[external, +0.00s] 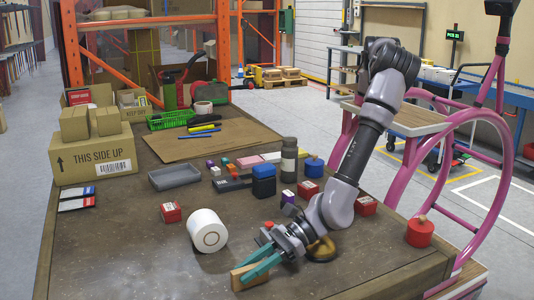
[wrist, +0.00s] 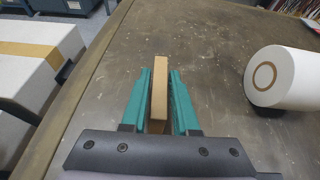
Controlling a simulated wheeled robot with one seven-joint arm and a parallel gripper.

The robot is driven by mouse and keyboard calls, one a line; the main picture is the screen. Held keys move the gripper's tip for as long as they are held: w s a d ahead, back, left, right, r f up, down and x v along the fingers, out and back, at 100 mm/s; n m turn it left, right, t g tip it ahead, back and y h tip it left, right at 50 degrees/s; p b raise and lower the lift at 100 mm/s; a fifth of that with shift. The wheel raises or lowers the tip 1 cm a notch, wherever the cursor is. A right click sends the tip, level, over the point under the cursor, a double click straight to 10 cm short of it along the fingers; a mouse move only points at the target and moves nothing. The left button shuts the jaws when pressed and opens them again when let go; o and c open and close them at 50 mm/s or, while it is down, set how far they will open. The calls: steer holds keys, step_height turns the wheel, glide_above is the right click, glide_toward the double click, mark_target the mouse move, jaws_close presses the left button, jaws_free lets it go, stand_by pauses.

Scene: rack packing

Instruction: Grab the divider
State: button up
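The divider is a thin tan board (external: 248,275) standing on edge near the front of the table. It also shows in the wrist view (wrist: 160,92), between the two teal fingers. My gripper (external: 258,268) is low over the table with one finger on each side of the divider. In the wrist view my gripper (wrist: 160,100) shows narrow gaps beside the board, so the fingers look open around it and not closed on it. The lower part of the divider is hidden by the fingers and the gripper body.
A white roll (external: 207,231) lies close behind my gripper, at the right in the wrist view (wrist: 285,78). A red box (external: 171,212) and a grey tray (external: 175,177) are farther back. A brass-coloured round object (external: 322,250) is beside my wrist. The front left tabletop is clear.

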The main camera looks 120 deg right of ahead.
jaws_close()
